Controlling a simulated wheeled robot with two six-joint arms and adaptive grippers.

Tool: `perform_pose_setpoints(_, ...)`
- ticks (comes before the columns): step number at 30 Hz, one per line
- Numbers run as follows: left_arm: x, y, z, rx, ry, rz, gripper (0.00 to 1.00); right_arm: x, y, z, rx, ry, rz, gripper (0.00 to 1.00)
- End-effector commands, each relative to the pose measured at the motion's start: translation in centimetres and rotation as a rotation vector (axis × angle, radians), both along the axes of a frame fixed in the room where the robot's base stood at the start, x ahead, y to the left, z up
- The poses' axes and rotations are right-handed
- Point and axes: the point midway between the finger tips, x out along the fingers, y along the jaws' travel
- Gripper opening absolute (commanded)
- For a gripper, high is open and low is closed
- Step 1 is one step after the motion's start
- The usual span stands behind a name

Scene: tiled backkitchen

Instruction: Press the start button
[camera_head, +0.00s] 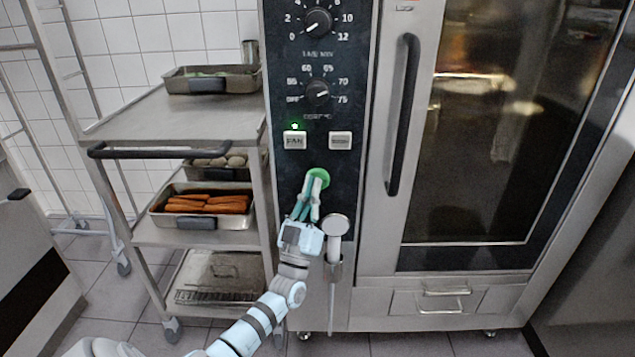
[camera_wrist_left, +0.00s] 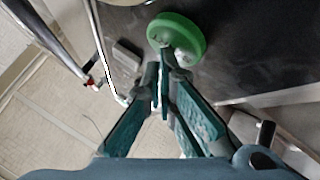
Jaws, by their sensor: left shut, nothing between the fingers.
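The green round start button (camera_head: 319,174) is on the lower part of the oven's black control panel (camera_head: 345,200). My left gripper (camera_head: 312,183) is shut and empty, with its fingertips at the button and covering part of it. In the left wrist view the green button (camera_wrist_left: 178,36) lies just beyond the fingertips of the gripper (camera_wrist_left: 162,62), which overlap its lower left edge. I cannot tell whether they touch it or whether the button is pushed in. My right gripper is not in view.
The FAN button (camera_head: 294,140) with a lit green lamp and another pale button (camera_head: 340,140) sit above. A hand shower (camera_head: 335,226) hangs right of my gripper. The oven door handle (camera_head: 403,115) juts out further right. A steel trolley (camera_head: 180,118) with trays stands at left.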

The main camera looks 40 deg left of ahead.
Motion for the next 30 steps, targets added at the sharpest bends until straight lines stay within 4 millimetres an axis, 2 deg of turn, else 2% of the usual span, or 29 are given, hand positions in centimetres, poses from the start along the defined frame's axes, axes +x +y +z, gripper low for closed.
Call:
perform_pose_setpoints(19, 0.4, 0.3, 0.1, 0.0, -0.001, 0.0, 0.0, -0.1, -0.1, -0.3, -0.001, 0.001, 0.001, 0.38)
perform_pose_setpoints(30, -0.9, -0.7, 0.2, 0.001, 0.0, -0.001, 0.0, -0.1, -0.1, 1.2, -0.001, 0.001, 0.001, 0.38)
